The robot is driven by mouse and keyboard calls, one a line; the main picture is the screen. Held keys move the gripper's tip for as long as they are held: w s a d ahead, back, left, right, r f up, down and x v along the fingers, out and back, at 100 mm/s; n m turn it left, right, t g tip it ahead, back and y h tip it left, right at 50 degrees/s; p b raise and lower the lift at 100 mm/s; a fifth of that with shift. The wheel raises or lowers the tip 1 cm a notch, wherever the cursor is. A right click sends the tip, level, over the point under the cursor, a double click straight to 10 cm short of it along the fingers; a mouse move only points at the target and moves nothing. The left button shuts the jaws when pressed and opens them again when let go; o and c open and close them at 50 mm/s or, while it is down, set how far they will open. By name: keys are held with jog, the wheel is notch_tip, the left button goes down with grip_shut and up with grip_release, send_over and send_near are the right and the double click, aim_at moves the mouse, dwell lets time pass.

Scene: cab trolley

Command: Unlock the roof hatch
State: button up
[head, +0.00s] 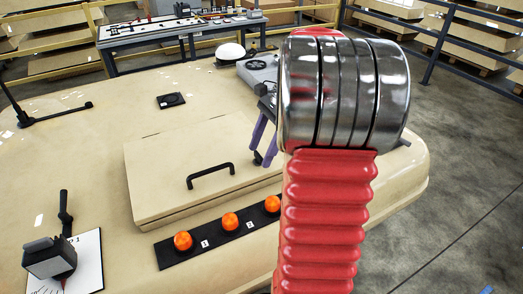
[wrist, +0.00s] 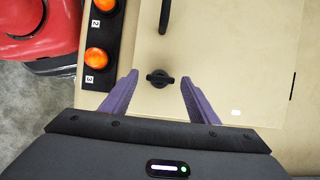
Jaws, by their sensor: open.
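The roof hatch (head: 165,160) is a beige raised panel with a black bar handle (head: 210,176); its lid lies flat and closed. In the wrist view the hatch (wrist: 240,60) fills the middle, with the handle (wrist: 164,17) at the top. A black winged knob (wrist: 160,79) sits on the hatch, its wings running across the picture. My gripper (wrist: 160,85) is open, its purple fingers on either side of the knob with clear gaps.
Orange lamps (head: 229,221) on a black strip line the hatch's near edge. A grey box with a black lever (head: 50,258) stands at the lower left. A white dome (head: 229,53) and a black square fitting (head: 171,100) sit farther back. A workbench (head: 180,24) stands behind.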

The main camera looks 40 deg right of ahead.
jog(key=shift+a+f, duration=0.15)
jog(key=shift+f, duration=0.2)
jog(key=shift+c, duration=0.2)
jog(key=c, duration=0.9)
jog(key=shift+d, duration=0.2)
jog(key=shift+c, duration=0.5)
jog(key=shift+a, duration=0.1)
